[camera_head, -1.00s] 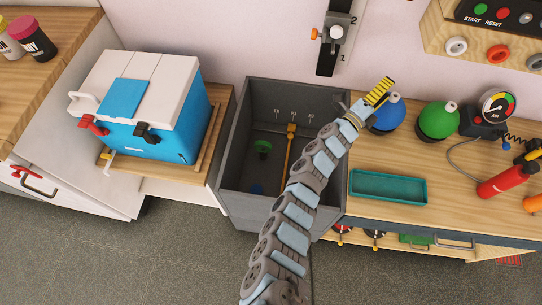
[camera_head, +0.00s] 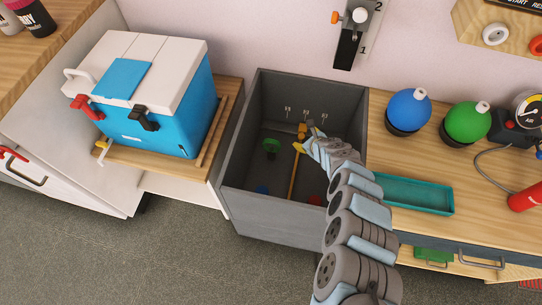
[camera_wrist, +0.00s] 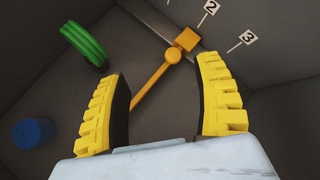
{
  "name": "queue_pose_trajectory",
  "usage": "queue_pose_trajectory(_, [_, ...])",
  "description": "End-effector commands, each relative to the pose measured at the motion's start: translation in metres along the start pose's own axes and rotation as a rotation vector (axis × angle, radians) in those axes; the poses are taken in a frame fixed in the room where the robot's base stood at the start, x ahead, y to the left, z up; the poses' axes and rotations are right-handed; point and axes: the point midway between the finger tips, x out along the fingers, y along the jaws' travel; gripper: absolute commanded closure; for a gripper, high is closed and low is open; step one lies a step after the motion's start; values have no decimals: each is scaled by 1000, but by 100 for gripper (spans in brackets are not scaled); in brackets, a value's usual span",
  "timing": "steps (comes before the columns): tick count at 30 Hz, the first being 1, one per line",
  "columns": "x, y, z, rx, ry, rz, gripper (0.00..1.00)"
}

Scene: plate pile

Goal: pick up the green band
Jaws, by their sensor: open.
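The green band (camera_head: 271,145) is a small ring inside the grey bin (camera_head: 233,187). In the wrist view the green band (camera_wrist: 84,45) is at the upper left and looks like stacked green rings, tilted. My gripper (camera_head: 304,138) is over the bin, to the right of the band in the head view. In the wrist view the yellow fingers of my gripper (camera_wrist: 163,75) are spread wide with nothing held between them. The band lies outside the left finger, apart from it. My arm covers part of the bin's right side.
An orange bar with a knob (camera_wrist: 172,55) stretches between my fingers in the wrist view. A blue cylinder (camera_wrist: 33,132) lies at left in the bin. A red piece (camera_head: 315,200) is near the front wall. Bin walls surround these; a cooler (camera_head: 175,120) stands left, a teal tray (camera_head: 430,208) right.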

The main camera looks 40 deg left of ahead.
Motion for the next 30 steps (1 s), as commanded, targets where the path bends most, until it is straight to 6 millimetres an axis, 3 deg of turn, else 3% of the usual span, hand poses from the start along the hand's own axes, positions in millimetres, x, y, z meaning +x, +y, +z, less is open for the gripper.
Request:
queue_pose_trajectory(1, [-1,22,-10,33,-7,65,32])
queue_pose_trajectory(3, [-7,45,-16,80,-18,137,32])
queue_pose_trajectory(9, [-20,86,-22,163,-42,259,32])
queue_pose_trajectory(14, [-17,93,-22,178,-47,277,32])
queue_pose_trajectory(30, [39,107,-17,174,-47,274,32])
